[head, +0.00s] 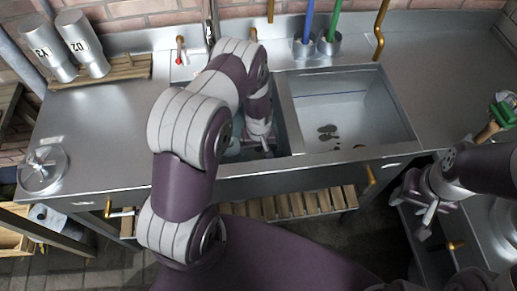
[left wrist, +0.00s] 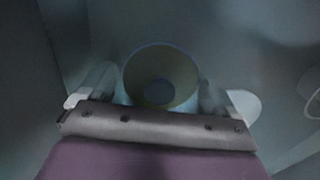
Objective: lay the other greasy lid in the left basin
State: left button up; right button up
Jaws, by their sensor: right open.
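A round metal lid (head: 42,170) with a knobbed handle lies on the left end of the counter, apart from both grippers. The left basin (head: 291,128) is mostly hidden behind my left arm. My left gripper (head: 259,139) reaches down into it. In the left wrist view its fingers stand on either side of a round, yellowish-brown shape (left wrist: 160,76) with a pale rim and a dark centre. The picture is too dim to tell what it is or whether it is held. My right gripper (head: 428,206) is open and empty, low in front of the counter at the right.
The right basin (head: 375,92) holds dark spots on its floor. Two metal cans (head: 80,45) lean on a wooden rack (head: 128,68) at the back left. Cups (head: 327,44) with blue and green handles stand behind the basins. A green brush (head: 502,113) is at the right.

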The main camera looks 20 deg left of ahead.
pick_arm(q)
jog(key=s+d+r+m, duration=0.1)
jog(key=s+r+m, duration=0.1)
jog(key=r, duration=0.9)
jog(key=s+d+r+m, duration=0.1)
jog(key=s+r, duration=0.1)
jog(key=r, duration=0.9)
jog(key=s+r+m+t, duration=0.1)
jog(key=s+r+m, duration=0.2)
jog(key=s+r, duration=0.2)
jog(key=s, duration=0.3)
jog(key=shift+s+d+m+p, duration=0.25)
jog(key=shift+d+m+p, duration=0.05)
jog(key=shift+d, duration=0.05)
